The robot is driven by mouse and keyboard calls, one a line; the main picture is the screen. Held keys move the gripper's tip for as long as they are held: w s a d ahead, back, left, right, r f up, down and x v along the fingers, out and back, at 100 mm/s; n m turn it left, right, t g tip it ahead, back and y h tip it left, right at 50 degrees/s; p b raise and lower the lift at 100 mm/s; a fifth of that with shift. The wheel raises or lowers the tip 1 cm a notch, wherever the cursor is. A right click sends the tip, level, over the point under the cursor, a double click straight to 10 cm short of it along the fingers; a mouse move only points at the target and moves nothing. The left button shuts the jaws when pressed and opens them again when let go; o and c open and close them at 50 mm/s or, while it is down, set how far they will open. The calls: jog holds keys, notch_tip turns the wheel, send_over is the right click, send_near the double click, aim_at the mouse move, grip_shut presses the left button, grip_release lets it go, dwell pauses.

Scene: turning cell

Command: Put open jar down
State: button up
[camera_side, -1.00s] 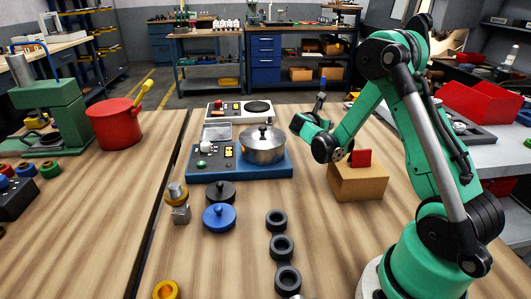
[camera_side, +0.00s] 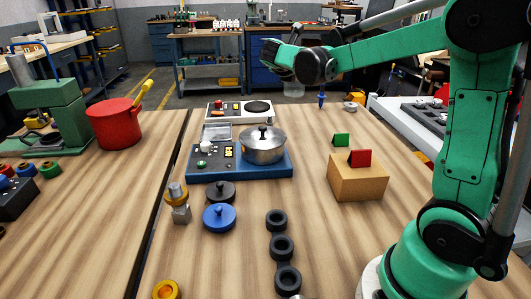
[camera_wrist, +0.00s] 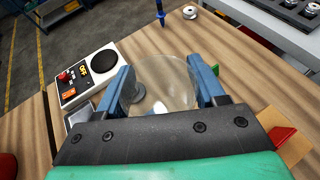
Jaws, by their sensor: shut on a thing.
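A clear glass jar (camera_wrist: 165,82) sits between the two blue fingers of my gripper (camera_wrist: 162,78) in the wrist view, with a finger against each side. I look at it from above and see the surface behind it through the glass. In the side view my gripper (camera_side: 276,58) is raised high above the back part of the wooden table (camera_side: 330,240).
A steel pot (camera_side: 263,150) stands on a blue-based unit (camera_side: 240,171), with a white hotplate (camera_side: 222,111) behind. A wooden box (camera_side: 357,180) with a red piece, a green block (camera_side: 341,140) and a blue tool (camera_side: 322,99) stand right.

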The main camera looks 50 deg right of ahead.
jog(key=w+a+n+t+y, duration=0.2)
jog(key=w+a+n+t, duration=0.1)
jog(key=a, duration=1.7)
jog(key=s+a+n+t+y, duration=0.1)
jog(key=s+a+n+t, duration=0.35)
jog(key=a, duration=1.05)
jog(key=shift+m+g, duration=0.75)
jog(key=shift+m, duration=0.2)
jog(key=shift+s+a+f, duration=0.1)
jog(key=shift+s+f, duration=0.2)
jog(key=shift+f, duration=3)
jog(key=shift+s+a+f, duration=0.1)
jog(key=shift+s+f, duration=0.2)
jog(key=shift+f, duration=2.95)
jog(key=shift+s+a+f, duration=0.1)
jog(key=shift+s+f, duration=0.2)
jog(key=shift+f, duration=3)
jog(key=shift+f, duration=0.15)
jog(key=o, duration=1.2)
jog(key=shift+o, duration=0.2)
